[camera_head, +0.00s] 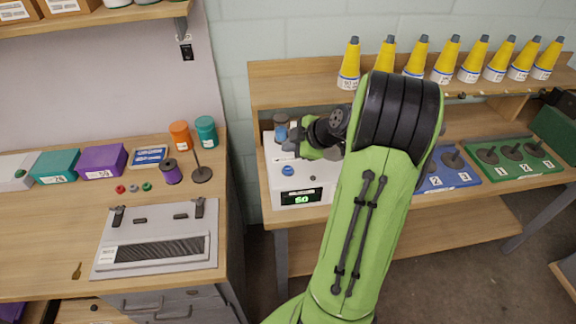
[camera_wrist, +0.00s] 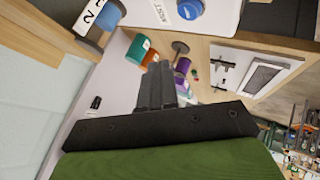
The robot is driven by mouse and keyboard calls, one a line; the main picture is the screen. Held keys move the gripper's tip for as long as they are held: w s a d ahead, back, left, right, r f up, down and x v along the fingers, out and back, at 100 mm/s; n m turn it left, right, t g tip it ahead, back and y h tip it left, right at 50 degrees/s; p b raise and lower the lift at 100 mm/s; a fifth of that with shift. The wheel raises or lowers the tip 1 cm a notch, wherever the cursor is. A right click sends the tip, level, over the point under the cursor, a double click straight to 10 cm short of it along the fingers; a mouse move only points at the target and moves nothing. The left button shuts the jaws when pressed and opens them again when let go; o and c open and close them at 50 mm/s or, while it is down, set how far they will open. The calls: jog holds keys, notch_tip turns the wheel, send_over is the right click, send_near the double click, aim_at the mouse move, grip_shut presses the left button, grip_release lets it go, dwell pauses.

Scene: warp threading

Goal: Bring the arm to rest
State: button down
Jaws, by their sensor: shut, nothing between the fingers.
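My green arm reaches up through the middle of the head view and bends toward the left. My gripper (camera_head: 291,146) is over the white machine with the green display (camera_head: 298,199), close to a blue spool (camera_head: 281,127). I cannot tell from this view whether it touches the spool. In the wrist view the gripper's two dark fingers (camera_wrist: 157,82) lie together, shut and empty. The blue spool (camera_wrist: 109,14) shows at the top left there, apart from the fingers. The machine's blue button (camera_wrist: 190,9) is at the top.
Several yellow cones (camera_head: 414,57) stand on the shelf above the right bench. Blue (camera_head: 447,177) and green numbered trays (camera_head: 513,160) lie right of my arm. The left bench holds a grey plate (camera_head: 156,240), a purple spool (camera_head: 170,172), a dark stand (camera_head: 201,174) and boxes. A floor gap separates the benches.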

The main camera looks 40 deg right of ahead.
jog(key=shift+f, duration=0.1)
dwell(0.6)
jog(key=s+a+r+m+g, duration=0.1)
jog(key=s+a+r, duration=0.15)
jog(key=a, duration=0.35)
jog(key=s+a+r+m+g+p, duration=0.1)
jog(key=a+r, duration=0.2)
jog(key=a, duration=0.4)
jog(key=s+a+r+m+g, duration=0.1)
jog(key=a+r+m, duration=0.15)
jog(key=a, duration=0.35)
jog(key=s+a+r+m, duration=0.1)
jog(key=s+a+m, duration=0.2)
jog(key=s, duration=0.4)
jog(key=s+a+r+m+h+p, duration=0.1)
jog(key=s+a+m, duration=0.2)
jog(key=s, duration=0.4)
jog(key=shift+s+a+r+g, duration=0.3)
jog(key=shift+a, duration=0.2)
